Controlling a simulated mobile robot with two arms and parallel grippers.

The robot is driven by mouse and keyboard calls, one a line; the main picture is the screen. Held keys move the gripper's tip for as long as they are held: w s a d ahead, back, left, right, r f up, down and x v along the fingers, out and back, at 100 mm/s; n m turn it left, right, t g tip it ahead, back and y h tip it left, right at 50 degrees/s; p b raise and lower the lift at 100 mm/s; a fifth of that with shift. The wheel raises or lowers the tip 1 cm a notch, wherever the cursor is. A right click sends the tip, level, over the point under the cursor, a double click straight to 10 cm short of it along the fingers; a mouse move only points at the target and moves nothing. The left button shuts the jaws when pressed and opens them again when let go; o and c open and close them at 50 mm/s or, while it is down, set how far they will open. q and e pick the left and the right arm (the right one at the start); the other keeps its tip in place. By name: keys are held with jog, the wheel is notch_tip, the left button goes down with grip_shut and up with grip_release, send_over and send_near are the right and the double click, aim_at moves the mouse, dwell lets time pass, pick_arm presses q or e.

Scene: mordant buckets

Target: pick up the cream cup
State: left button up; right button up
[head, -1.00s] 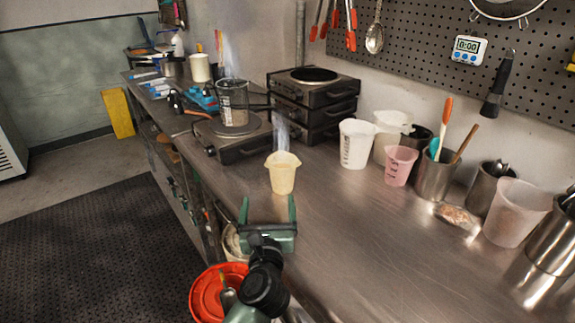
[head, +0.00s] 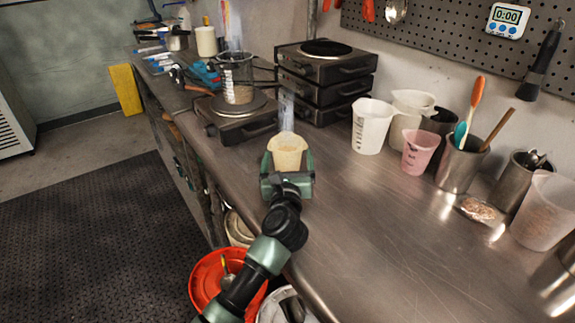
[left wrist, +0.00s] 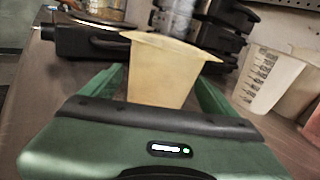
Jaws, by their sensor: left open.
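The cream cup (head: 287,153) stands upright on the steel bench, with steam rising above it. In the left wrist view the cup (left wrist: 162,72) stands between the two green fingers. My left gripper (head: 287,160) is open around the cup, one finger on each side. Its palm is on the near side of the cup, and the cup's lower part is hidden behind it. I cannot tell whether either finger touches the cup. My right gripper is not in view.
A hot plate (head: 237,118) with a glass beaker (head: 236,82) stands behind the cup. Stacked hot plates (head: 325,80) are at the back. A white jug (head: 371,127) and a pink jug (head: 419,152) stand to the right. The bench front edge and an orange bucket (head: 207,280) lie below left.

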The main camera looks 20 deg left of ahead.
pick_arm(q)
jog(key=shift+r, duration=0.1)
jog(key=shift+c, duration=1)
jog(key=c, duration=1.5)
jog(key=shift+c, duration=0.2)
jog(key=shift+r, duration=0.1)
